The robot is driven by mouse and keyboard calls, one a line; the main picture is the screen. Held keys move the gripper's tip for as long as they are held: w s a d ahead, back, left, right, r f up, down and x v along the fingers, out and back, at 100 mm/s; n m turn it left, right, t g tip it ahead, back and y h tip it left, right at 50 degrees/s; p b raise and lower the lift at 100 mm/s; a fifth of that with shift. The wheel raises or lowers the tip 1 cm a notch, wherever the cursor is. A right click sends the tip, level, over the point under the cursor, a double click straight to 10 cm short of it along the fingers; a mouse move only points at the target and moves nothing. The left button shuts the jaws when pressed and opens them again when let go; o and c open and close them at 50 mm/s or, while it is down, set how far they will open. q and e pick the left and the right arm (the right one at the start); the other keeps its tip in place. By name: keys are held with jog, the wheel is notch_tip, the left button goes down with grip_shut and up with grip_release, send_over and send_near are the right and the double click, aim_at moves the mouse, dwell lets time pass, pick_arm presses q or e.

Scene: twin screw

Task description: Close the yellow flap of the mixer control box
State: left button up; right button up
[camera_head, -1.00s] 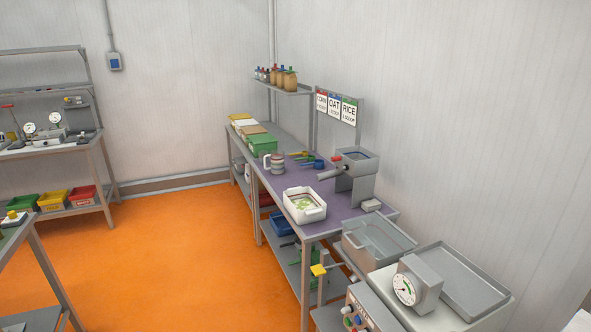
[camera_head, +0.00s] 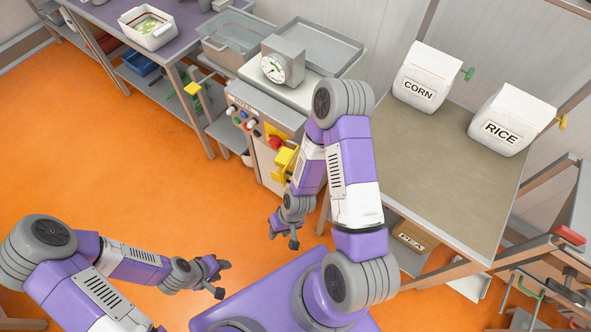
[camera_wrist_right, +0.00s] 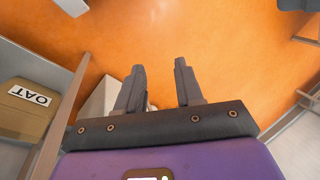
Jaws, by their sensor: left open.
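The mixer control box (camera_head: 245,117), a grey panel with coloured knobs, is on the front of the machine under the dial scale in the head view. The yellow flap (camera_head: 284,160) is at its lower right, below a red button (camera_head: 276,142). It seems to stick out from the front; its exact angle is hard to tell, and my right arm is close beside it. My right gripper (camera_head: 284,232) hangs below the flap, apart from it. In the right wrist view it (camera_wrist_right: 158,85) is open and empty above the floor. My left gripper (camera_head: 221,278) is open and empty, farther left.
A dial scale (camera_head: 275,68) stands on the machine. A table (camera_head: 432,180) to the right holds CORN (camera_head: 418,90) and RICE (camera_head: 503,130) bags. The orange floor (camera_head: 130,170) is clear at left.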

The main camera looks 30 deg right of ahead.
aim_at(291, 167)
jog(key=w+d, duration=0.1)
jog(key=d, duration=0.1)
jog(key=w+d+b, duration=0.1)
jog(key=d, duration=0.2)
jog(key=w+d+r+b, duration=0.1)
jog(key=d, duration=0.1)
jog(key=shift+w+d, duration=0.2)
jog(key=shift+d, duration=0.1)
jog(key=c, duration=0.5)
jog(key=shift+n+t, duration=0.4)
jog(key=d+r, duration=0.1)
jog(key=d, duration=0.1)
jog(key=w+d+r+b, duration=0.1)
jog(key=d, duration=0.1)
jog(key=d+r+b, duration=0.1)
jog(key=d, duration=0.1)
jog(key=shift+w+r, duration=0.1)
jog(key=shift+w, duration=0.15)
grip_shut()
jog(key=d+r+n+t+y+b, duration=0.2)
jog(key=d+r+n+t+b, duration=0.15)
jog(key=d+r, duration=0.8)
jog(key=w+a+f+b, duration=0.3)
jog(key=a+f, duration=0.3)
jog(key=a, duration=0.4)
jog(key=shift+w+a+m+b, duration=0.2)
jog(key=shift+w+m+b, duration=0.2)
jog(key=shift+m+b, duration=0.1)
jog(key=shift+w, duration=0.1)
